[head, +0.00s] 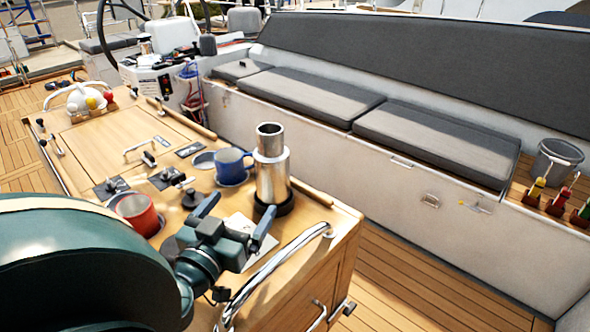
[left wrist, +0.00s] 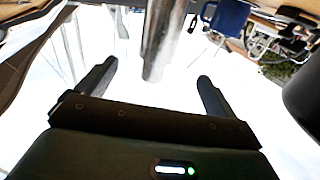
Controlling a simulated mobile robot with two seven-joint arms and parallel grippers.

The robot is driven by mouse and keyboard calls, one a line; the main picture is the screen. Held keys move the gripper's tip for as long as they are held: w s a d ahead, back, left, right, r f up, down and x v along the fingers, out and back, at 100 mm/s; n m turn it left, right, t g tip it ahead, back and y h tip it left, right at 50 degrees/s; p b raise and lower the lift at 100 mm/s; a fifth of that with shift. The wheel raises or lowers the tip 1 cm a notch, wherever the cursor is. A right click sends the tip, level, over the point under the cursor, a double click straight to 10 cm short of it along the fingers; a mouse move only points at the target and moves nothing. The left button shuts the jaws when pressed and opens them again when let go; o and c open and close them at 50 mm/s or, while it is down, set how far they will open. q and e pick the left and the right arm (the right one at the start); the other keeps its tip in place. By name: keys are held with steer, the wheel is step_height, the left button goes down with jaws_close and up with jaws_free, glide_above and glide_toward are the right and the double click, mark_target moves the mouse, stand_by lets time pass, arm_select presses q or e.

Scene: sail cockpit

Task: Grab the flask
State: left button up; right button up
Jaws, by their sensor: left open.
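The flask (head: 271,175) is a shiny steel cylinder with a narrower top and a dark base ring. It stands upright on the wooden cockpit table (head: 115,135). My left gripper (head: 238,213) is open, with its fingers on the near side of the flask, in front of its lower part. In the left wrist view the flask (left wrist: 163,40) shows between and beyond the two open fingers (left wrist: 155,85), apart from both. My right gripper is not in view.
A blue mug (head: 230,168) stands close left of the flask, and a red cup (head: 138,213) stands nearer the left. A steel rail (head: 272,268) runs along the table's near right edge. A grey bucket (head: 556,161) stands on the far right bench.

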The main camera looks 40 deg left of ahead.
mark_target(265, 175)
arm_select(q)
steer(key=b+x, duration=0.1)
steer(key=x, duration=0.1)
steer(key=b+x, duration=0.1)
steer(key=x, duration=0.1)
steer(key=b+x, duration=0.1)
steer(key=x, duration=0.1)
steer(key=shift+w+a+f, duration=0.1)
steer(key=shift+w+f, duration=0.1)
steer(key=shift+f, duration=0.05)
steer(key=shift+d+b+x, duration=0.2)
steer(key=shift+b+x, duration=0.35)
steer(key=shift+x, duration=2.7)
steer(key=shift+w, duration=0.1)
steer(key=shift+c, duration=0.2)
steer(key=c, duration=1.2)
steer(key=shift+r, duration=0.1)
steer(key=shift+c, duration=0.6)
steer(key=shift+r, duration=0.1)
